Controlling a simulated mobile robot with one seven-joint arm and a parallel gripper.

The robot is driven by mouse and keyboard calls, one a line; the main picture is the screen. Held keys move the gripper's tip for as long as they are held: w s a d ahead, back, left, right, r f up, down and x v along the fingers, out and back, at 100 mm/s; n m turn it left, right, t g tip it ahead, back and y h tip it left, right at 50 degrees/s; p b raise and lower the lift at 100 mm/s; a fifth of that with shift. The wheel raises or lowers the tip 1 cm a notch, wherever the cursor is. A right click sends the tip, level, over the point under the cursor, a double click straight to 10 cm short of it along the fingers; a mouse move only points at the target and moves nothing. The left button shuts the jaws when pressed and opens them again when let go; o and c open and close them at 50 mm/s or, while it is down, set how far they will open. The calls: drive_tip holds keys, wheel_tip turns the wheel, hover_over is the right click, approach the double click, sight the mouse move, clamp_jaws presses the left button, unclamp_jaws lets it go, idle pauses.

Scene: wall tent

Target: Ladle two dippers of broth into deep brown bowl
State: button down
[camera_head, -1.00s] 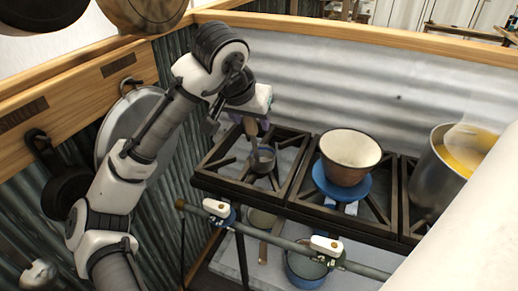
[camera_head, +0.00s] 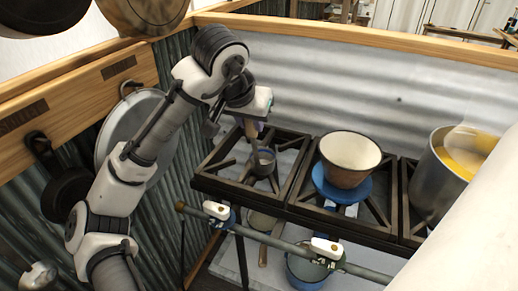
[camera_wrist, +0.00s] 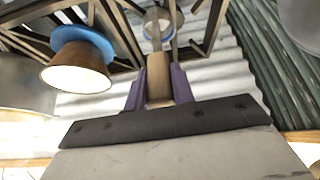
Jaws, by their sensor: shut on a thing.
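My gripper (camera_head: 258,127) is shut on the wooden handle of a dipper, which hangs down with its small metal cup (camera_head: 263,162) over the left burner grate. In the wrist view my purple fingers (camera_wrist: 158,88) hold the handle (camera_wrist: 159,70) from both sides, and the cup (camera_wrist: 160,22) is beyond. I cannot tell if the cup touches the grate or holds liquid. The deep brown bowl (camera_head: 346,175), pale inside, stands upright on a blue round support (camera_head: 342,195) on the middle burner, right of the dipper. A metal pot (camera_head: 432,188) with yellow broth (camera_head: 462,155) stands at right.
A black stove (camera_head: 285,202) carries the burners, with a pipe rail and white-topped valves (camera_head: 325,246) in front. A corrugated wall (camera_head: 400,85) closes the back. Pans (camera_head: 68,190) hang at left near my arm. A blue pot (camera_head: 305,272) sits below the stove.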

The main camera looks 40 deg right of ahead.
drive_tip(key=shift+r, duration=0.15)
wheel_tip(320, 180, up, 6)
drive_tip(key=p, duration=0.6)
idle(1.2)
